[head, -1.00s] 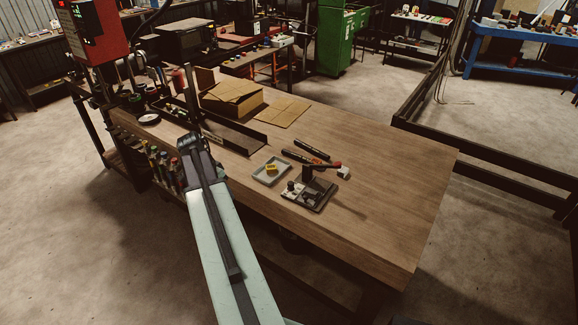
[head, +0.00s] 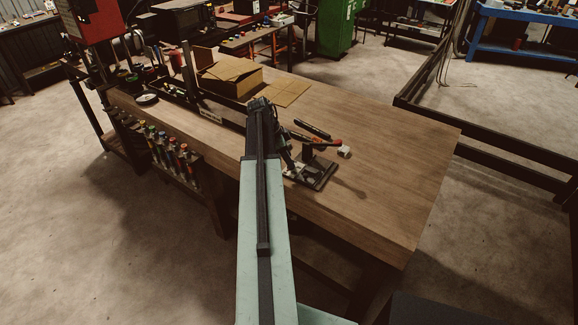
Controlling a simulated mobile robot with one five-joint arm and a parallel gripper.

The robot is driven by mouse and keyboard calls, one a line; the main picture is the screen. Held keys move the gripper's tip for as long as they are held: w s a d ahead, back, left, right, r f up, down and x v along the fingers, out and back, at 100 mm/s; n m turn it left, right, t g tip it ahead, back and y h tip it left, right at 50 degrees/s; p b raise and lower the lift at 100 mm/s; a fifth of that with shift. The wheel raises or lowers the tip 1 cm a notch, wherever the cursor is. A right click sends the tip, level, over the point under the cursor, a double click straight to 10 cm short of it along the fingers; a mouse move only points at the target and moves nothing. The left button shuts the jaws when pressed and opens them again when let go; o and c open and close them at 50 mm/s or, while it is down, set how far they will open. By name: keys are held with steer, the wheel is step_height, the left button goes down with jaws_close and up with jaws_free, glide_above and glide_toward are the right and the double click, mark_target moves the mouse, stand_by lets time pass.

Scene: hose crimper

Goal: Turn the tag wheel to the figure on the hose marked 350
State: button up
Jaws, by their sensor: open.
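My arm reaches over the table's front edge. My gripper (head: 287,160) hangs from the arm's end, just left of the device, open with nothing visible in it. Its fingertips are hard to make out, and I cannot tell if they touch the device.
A cardboard box (head: 230,80) and a flat cardboard sheet (head: 288,92) lie behind the arm. A small white block (head: 344,152) sits right of the lever. A rack of coloured-handled tools (head: 170,155) hangs at the front left. The table's right part is clear.

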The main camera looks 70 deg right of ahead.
steer(key=shift+s+d+f, duration=0.1)
steer(key=shift+s+f, duration=0.05)
steer(key=shift+f, duration=0.4)
steer(key=shift+r, duration=0.15)
